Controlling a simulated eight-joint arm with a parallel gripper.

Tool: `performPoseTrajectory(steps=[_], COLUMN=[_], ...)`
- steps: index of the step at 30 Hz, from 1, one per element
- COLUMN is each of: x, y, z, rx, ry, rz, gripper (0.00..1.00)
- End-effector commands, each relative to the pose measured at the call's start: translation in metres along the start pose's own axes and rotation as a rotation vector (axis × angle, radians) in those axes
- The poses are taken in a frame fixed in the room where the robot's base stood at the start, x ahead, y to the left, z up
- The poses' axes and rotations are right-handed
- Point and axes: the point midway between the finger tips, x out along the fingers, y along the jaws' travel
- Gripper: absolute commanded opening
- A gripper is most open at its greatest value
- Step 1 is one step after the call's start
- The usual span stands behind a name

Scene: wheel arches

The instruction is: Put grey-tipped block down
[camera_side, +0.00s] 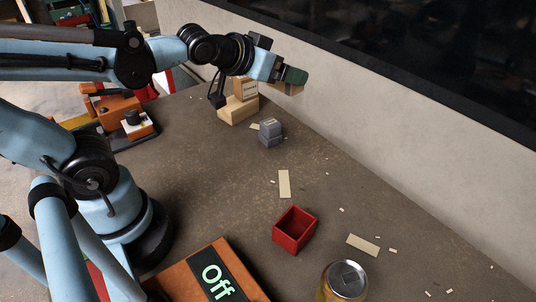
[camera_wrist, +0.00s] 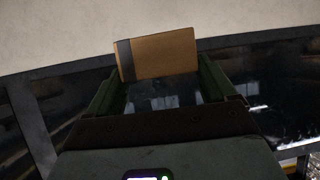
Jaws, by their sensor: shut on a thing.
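The grey-tipped block (camera_wrist: 165,54) is a tan wooden block with a dark grey band at its left end in the wrist view. My gripper (camera_wrist: 160,72) is shut on it, with a green finger on each side. In the side view my gripper (camera_side: 287,78) is at the back, raised above the table near the pale wall. Only part of the held block (camera_side: 291,89) shows there as a tan edge below the green finger; its grey end cannot be made out.
Tan wooden blocks (camera_side: 238,110) stand stacked below and left of my gripper. A grey object (camera_side: 270,133) stands nearby. A red open box (camera_side: 286,239), a yellow can (camera_side: 345,279) and an orange "Off" panel (camera_side: 190,281) are nearer the front. Flat cream strips (camera_side: 284,184) lie on the table.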

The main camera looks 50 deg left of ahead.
Motion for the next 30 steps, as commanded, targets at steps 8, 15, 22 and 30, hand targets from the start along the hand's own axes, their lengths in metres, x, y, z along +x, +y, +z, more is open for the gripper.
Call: performPoseTrajectory(steps=[8, 15, 22, 30], x=[-0.015, -0.022, -0.024, -0.012], y=[0.017, 0.016, 0.014, -0.003], z=[-0.008, 0.031, 0.044, 0.049], rx=[0.049, 0.052, 0.051, 0.005], ry=[-0.001, -0.002, -0.002, -0.003], rz=[0.087, 0.091, 0.090, -0.001], gripper=[0.54, 0.54, 0.54, 0.54])
